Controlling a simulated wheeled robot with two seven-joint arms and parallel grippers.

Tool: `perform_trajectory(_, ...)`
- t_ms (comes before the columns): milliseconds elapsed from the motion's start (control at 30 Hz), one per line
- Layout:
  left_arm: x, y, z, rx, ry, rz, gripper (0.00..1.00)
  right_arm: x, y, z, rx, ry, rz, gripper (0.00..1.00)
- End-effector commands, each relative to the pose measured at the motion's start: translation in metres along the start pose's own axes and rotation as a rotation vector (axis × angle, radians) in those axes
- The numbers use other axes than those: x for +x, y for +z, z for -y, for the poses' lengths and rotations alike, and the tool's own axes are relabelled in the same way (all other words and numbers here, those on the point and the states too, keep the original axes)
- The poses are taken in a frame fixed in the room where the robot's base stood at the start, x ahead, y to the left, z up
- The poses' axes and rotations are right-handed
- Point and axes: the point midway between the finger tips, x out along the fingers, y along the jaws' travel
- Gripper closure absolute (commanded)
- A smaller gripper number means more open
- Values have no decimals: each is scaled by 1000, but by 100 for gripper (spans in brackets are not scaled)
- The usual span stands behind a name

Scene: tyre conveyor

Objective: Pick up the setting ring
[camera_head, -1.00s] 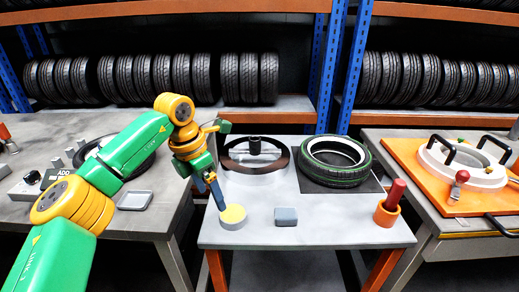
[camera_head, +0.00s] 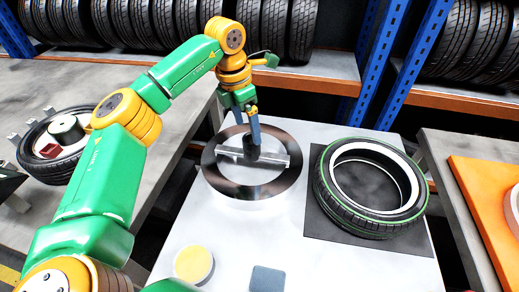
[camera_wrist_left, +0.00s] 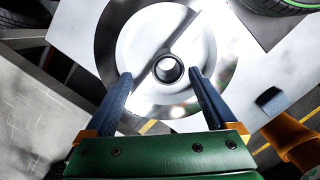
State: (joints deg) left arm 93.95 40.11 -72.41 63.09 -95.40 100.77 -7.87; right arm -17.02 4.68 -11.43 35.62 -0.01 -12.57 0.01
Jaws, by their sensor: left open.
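The setting ring (camera_head: 285,184) is a flat, shiny dark ring with a metal bar across it and a dark upright knob at its middle. It lies on the pale table in the head view. My left gripper (camera_head: 255,138) is over its middle, fingers pointing down, partly hiding the knob. In the left wrist view the ring (camera_wrist_left: 108,48) fills the upper middle. The round knob (camera_wrist_left: 168,68) appears between the two blue fingertips of the left gripper (camera_wrist_left: 160,76), with gaps on both sides. The gripper is open and empty. My right gripper is not in view.
A green-striped tyre (camera_head: 335,205) lies on a black mat (camera_head: 322,228) right of the ring. A yellow-topped disc (camera_head: 194,263) and a grey block (camera_head: 268,279) sit nearer. The left bench (camera_head: 60,235) holds another tyre (camera_head: 30,148). Tyre racks stand behind.

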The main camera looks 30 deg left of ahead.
Motion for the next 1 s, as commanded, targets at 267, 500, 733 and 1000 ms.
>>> perform_trajectory(267, 48, 3, 8, -1, -2, -4, 9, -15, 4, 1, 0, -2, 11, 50)
perform_trajectory(500, 56, 3, 8, 0, -1, 0, 9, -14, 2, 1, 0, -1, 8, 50)
perform_trajectory(733, 56, 3, 8, 0, -1, 0, 66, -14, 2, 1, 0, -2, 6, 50)
perform_trajectory(1000, 55, 3, 8, 0, 0, 0, 100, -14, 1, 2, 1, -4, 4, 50)
